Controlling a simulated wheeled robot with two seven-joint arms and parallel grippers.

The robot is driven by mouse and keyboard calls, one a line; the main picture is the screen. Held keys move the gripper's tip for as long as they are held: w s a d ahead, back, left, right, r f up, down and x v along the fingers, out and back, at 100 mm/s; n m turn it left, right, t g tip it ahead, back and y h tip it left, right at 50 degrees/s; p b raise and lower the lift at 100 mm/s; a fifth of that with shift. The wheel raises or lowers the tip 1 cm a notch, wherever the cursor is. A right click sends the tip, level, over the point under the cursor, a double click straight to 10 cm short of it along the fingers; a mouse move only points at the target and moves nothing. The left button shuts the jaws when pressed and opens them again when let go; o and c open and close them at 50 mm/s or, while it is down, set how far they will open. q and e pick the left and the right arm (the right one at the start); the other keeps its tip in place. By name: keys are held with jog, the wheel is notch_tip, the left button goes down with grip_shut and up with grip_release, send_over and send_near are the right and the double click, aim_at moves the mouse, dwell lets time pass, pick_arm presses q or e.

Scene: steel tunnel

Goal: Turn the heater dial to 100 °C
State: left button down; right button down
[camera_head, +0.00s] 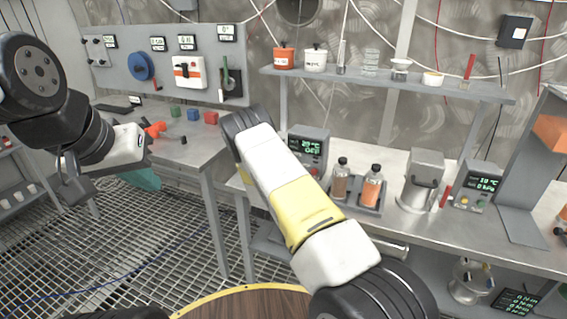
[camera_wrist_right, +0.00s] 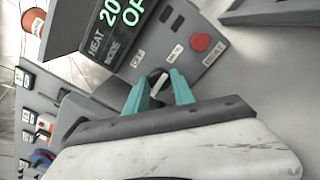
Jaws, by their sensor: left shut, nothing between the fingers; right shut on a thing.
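The heater (camera_head: 308,147) is a grey box with a green display on the bench, partly covered by my right arm in the head view. In the right wrist view, its display (camera_wrist_right: 118,22) reads HEAT 20 and a MODE line that seems to be OFF, cut by the frame. Its dark dial (camera_wrist_right: 158,82) with a pale pointer sits on the grey front panel. My right gripper (camera_wrist_right: 158,90) is shut on the dial, one teal finger on each side. In the head view that gripper is hidden behind its arm. My left gripper (camera_head: 146,180) is shut and empty, away at the left.
A red button (camera_wrist_right: 200,42) is near the dial. Two capped bottles (camera_head: 371,189) stand in a tray beside the heater. A metal canister (camera_head: 422,181) and another display unit (camera_head: 477,186) are further right. A shelf (camera_head: 385,83) hangs above. Small cubes (camera_head: 193,114) lie on the left bench.

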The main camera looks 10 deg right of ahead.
jog(key=shift+f+m, duration=0.1)
jog(key=shift+m, duration=0.2)
dwell(0.4)
jog(key=c, duration=1.1)
grip_release()
jog(key=shift+o, duration=0.2)
jog(key=v, duration=0.8)
jog(key=shift+w, duration=0.1)
